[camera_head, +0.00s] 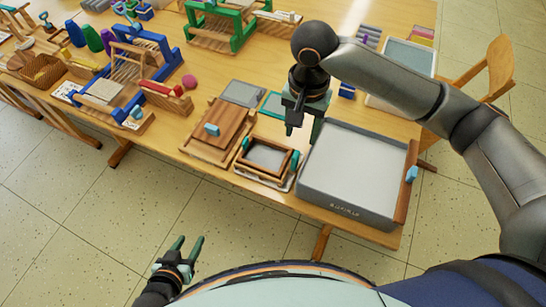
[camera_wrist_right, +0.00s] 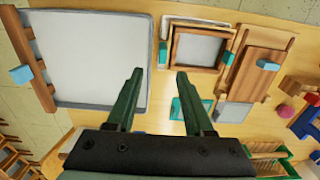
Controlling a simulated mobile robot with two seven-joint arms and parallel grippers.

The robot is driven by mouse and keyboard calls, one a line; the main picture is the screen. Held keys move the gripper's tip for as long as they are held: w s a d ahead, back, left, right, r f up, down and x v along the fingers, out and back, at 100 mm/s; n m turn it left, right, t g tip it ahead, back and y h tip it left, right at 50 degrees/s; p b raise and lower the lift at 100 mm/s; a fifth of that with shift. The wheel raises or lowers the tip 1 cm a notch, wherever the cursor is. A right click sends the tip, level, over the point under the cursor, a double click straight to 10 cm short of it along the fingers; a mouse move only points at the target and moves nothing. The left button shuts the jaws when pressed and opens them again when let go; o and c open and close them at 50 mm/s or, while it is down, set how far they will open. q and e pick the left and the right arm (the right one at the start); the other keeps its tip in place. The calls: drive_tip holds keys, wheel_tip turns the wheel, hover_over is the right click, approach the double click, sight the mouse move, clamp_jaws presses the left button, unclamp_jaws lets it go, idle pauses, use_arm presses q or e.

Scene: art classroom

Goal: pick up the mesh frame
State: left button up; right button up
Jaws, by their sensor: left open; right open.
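The mesh frame (camera_head: 268,157) is a small brown wooden rectangle with a grey mesh and green clips at its ends. It lies near the table's front edge, on a pale board, between a wooden press and a large grey tray. It also shows at the top of the right wrist view (camera_wrist_right: 200,49). My right gripper (camera_head: 303,132) is open and empty above the table, just behind and right of the frame. In the right wrist view its fingers (camera_wrist_right: 158,73) are apart, with the frame ahead of them to the right. My left gripper (camera_head: 188,247) is open and empty over the floor.
The grey tray (camera_head: 343,210) stands right of the frame. The wooden press (camera_head: 213,133) with a blue handle stands to its left. A green sheet (camera_head: 274,104) and a grey sheet (camera_head: 243,94) lie behind. Looms and tools crowd the table's left side.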

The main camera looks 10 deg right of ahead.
sight(296, 154)
drive_tip(key=f, duration=0.7)
drive_tip(key=shift+a+f+b, duration=0.2)
drive_tip(key=shift+f+b, duration=0.05)
drive_tip(key=shift+b, duration=0.1)
drive_tip(key=shift+c, duration=0.2)
clamp_jaws()
